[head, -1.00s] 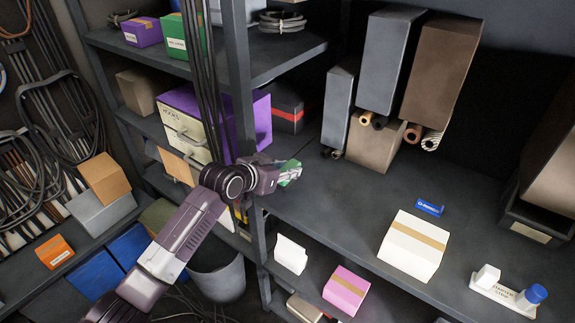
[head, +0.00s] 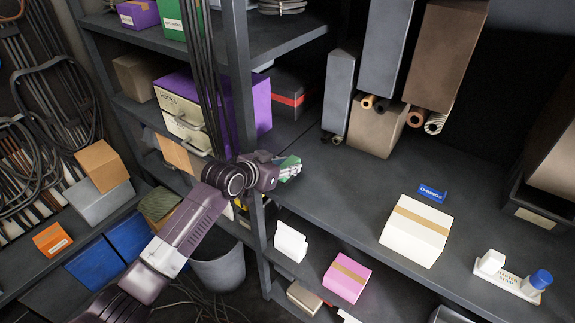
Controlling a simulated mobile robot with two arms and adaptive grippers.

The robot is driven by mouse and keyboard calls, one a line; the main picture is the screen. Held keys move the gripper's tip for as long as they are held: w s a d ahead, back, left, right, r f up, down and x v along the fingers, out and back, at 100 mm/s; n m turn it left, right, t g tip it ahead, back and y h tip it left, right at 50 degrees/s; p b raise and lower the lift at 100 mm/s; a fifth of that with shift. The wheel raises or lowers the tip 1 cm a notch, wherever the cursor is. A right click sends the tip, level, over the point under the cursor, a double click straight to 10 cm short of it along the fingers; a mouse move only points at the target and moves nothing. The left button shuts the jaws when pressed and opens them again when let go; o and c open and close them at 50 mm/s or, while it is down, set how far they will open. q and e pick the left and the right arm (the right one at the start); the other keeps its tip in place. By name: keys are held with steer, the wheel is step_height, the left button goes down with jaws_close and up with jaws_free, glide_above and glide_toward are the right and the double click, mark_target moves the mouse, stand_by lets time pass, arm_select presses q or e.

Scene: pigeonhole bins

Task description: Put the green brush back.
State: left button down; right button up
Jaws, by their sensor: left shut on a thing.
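My left gripper (head: 288,168) reaches in from the left, past the grey shelf post, and is over the left end of the wide grey shelf (head: 345,207). It is shut on a small green thing (head: 287,162), which I take to be the green brush. The gripper covers most of it, so its full shape is hidden. I cannot tell whether it touches the shelf. My right gripper is not in view.
A cream box with a tan stripe (head: 415,230), a blue label block (head: 433,194) and a white holder with a blue-capped item (head: 508,282) are on the shelf. Tall grey and brown bins with rolls (head: 430,65) stand behind. The shelf middle is clear. Dark cables (head: 212,80) hang by the post.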

arm_select(q)
steer(key=shift+f, duration=0.35)
steer(key=c, duration=1.9)
jaws_free()
steer(key=shift+o, duration=0.3)
steer(key=o, duration=0.5)
steer(key=shift+s+a+r+p, duration=0.35)
steer(key=shift+s+r+p, duration=0.1)
steer(key=shift+p, duration=0.3)
steer(key=p+v, duration=0.6)
steer(key=shift+s+a+r, duration=0.15)
steer(key=shift+s, duration=0.1)
